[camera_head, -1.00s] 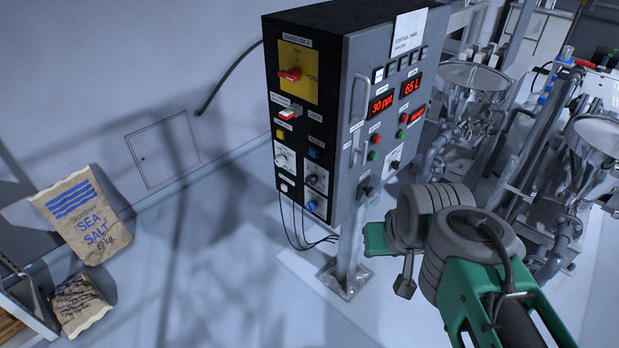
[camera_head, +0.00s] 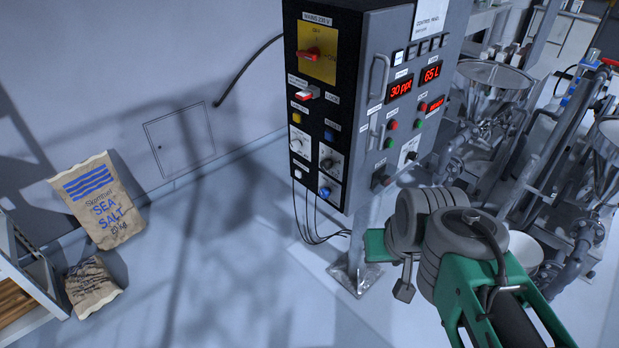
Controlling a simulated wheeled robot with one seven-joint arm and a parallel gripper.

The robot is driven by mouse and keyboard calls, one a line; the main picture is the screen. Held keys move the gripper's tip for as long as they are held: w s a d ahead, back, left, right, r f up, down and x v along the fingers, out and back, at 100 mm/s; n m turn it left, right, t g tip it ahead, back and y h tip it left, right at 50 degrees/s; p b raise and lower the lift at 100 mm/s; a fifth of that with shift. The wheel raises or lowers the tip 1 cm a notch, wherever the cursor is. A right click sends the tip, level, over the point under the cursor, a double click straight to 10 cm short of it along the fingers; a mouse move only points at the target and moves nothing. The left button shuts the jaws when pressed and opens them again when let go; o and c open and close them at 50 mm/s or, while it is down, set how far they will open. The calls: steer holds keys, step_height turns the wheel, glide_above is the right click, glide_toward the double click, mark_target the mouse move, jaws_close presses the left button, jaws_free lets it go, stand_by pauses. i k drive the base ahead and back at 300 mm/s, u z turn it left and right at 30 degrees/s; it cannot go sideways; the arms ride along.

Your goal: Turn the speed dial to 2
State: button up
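The control cabinet (camera_head: 345,120) stands on a post. Its black left side has two dials with white plates: an upper-left dial (camera_head: 299,142) and a lower-right dial (camera_head: 329,163). Another small knob with a light plate (camera_head: 409,152) is on the grey front. The labels are too small to read, so I cannot tell which is the speed dial or where it points. My arm's green and grey links are at the lower right, in front of the cabinet's foot. My gripper's fingers cannot be made out; nothing is seen touching the cabinet.
Red displays (camera_head: 400,89) are on the front. Steel hoppers (camera_head: 494,76) stand at right. Salt sacks (camera_head: 100,205) lean at left. The floor between is clear.

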mark_target(326, 164)
steer(key=u, duration=0.35)
steer(key=k, duration=0.5)
steer(key=u, duration=1.45)
steer(key=i, duration=1.85)
steer(key=z, duration=0.7)
